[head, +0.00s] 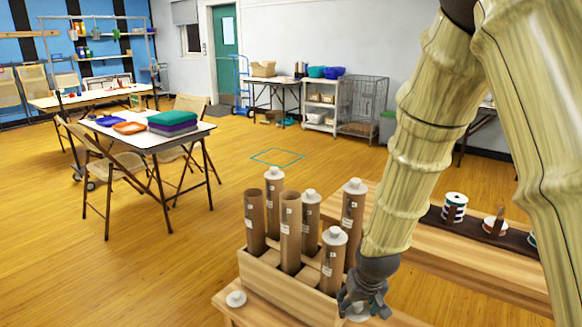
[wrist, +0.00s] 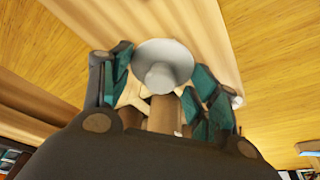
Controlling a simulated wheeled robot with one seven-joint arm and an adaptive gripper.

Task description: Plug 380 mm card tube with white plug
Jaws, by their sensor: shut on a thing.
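A wooden rack (head: 292,287) holds several upright brown card tubes of differing heights. Two tubes have bare open tops: one at the left (head: 254,222) and one in the front middle (head: 290,232). The others, such as the front right tube (head: 333,262), wear white plugs. Their label print is too small to read. My gripper (head: 364,303) is low beside the rack's right end, shut on a white plug (head: 358,315). In the wrist view the held plug (wrist: 163,66) shows a round flange and a knob between the teal-padded fingers. Another white plug (head: 236,298) lies left of the rack.
The rack stands on a wooden table (head: 228,308). A second wooden surface (head: 460,268) at the right carries a dark strip with spools (head: 455,207). A white folding table (head: 150,138) with trays stands farther left. The floor behind the rack is open.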

